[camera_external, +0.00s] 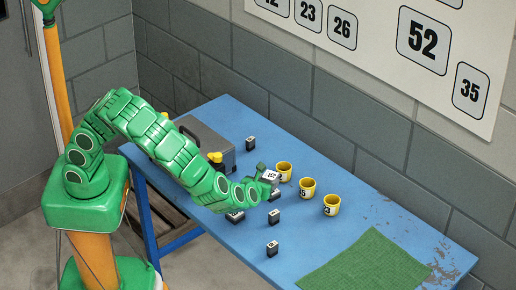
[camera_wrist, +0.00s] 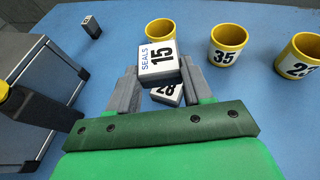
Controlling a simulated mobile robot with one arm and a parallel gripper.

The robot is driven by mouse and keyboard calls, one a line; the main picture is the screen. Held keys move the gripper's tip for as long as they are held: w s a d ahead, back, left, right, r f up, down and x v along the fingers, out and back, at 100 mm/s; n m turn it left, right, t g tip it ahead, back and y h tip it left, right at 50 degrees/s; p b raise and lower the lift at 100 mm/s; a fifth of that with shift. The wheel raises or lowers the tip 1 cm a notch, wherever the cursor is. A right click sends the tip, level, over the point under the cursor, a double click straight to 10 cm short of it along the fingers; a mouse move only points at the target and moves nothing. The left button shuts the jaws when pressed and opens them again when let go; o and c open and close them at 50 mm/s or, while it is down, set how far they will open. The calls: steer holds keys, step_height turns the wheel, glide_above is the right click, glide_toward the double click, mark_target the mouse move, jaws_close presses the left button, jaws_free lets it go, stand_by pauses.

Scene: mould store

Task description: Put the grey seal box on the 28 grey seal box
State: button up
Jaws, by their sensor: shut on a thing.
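My gripper (camera_wrist: 155,78) is shut on a grey seal box (camera_wrist: 157,58) with a white top marked "SEALS 15". In the external view my gripper (camera_external: 267,178) holds this box (camera_external: 270,175) over the blue table. The 28 grey seal box (camera_wrist: 166,94) shows below it in the wrist view, between the fingers and partly hidden by the held box. In the external view a small dark box with a light top (camera_external: 274,196) stands just under my gripper; its number is not readable. I cannot tell how large the gap between the two boxes is.
Yellow cups with number labels (camera_external: 307,188) stand in a row right of my gripper. Other small boxes stand nearby (camera_external: 274,217) (camera_external: 272,249). A grey case (camera_external: 208,146) is at the left and a green mat (camera_external: 368,264) at the right of the blue table (camera_external: 340,190).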

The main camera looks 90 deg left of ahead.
steer(key=shift+w+f, duration=0.15)
steer(key=shift+f, duration=1.65)
steer(key=shift+f, duration=0.2)
steer(key=o, duration=1)
steer(key=shift+o, duration=0.2)
